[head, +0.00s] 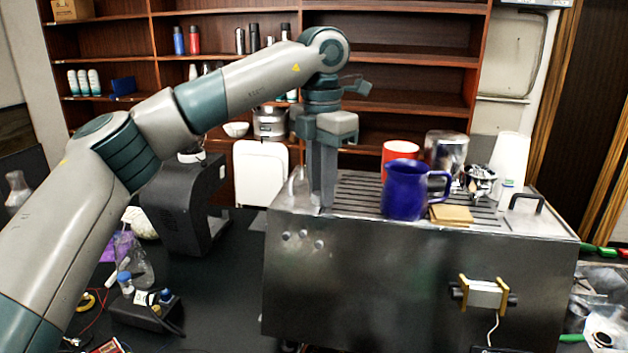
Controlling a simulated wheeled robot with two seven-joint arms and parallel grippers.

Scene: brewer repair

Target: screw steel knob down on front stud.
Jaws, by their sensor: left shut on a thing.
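My left gripper (322,203) points straight down at the left end of the steel brewer's top (350,222). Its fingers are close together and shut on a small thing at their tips. I take this to be the steel knob, but the fingers hide it almost fully. The front stud is not visible; I cannot tell whether knob and stud touch. A small metal handle (297,186) stands just left of the fingers. My right gripper is not in view.
A blue mug (404,190), a red mug (399,152), a steel canister (445,152) and a tan block (450,214) stand on the brewer's slatted top, right of the gripper. A black machine (178,205) stands behind my left arm. Shelves line the back.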

